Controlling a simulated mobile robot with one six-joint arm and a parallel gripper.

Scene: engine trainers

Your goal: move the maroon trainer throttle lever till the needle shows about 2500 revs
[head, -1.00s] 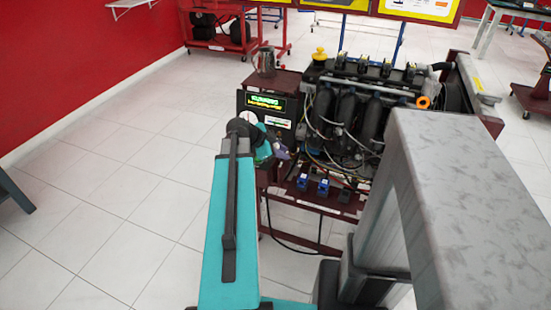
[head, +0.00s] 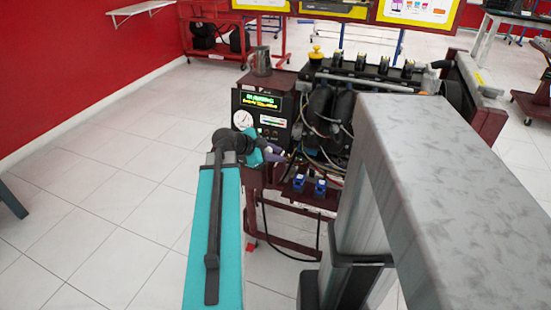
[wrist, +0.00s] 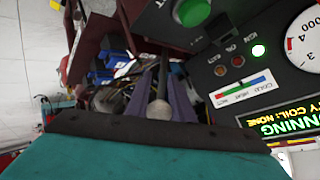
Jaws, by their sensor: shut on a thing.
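The maroon trainer (head: 249,84) stands ahead, its dark panel bearing a lit green-and-yellow display (head: 260,100) and a round white dial (head: 243,119). The dial also shows, cut off by the edge, in the wrist view (wrist: 306,42); I cannot read its needle. In the wrist view, the throttle lever's pale round knob (wrist: 160,109) sits between my gripper's purple fingers (wrist: 160,86), with the rod running away between them. My gripper is shut on the lever. In the head view my gripper (head: 279,156) is small beside the panel, and the lever cannot be made out.
The engine (head: 325,105) with its hoses and wires stands right of the panel, partly behind my grey column. A metal jug (head: 260,62) stands on top of the trainer. Blue connectors (head: 308,185) sit low on its front. Open tiled floor lies to the left.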

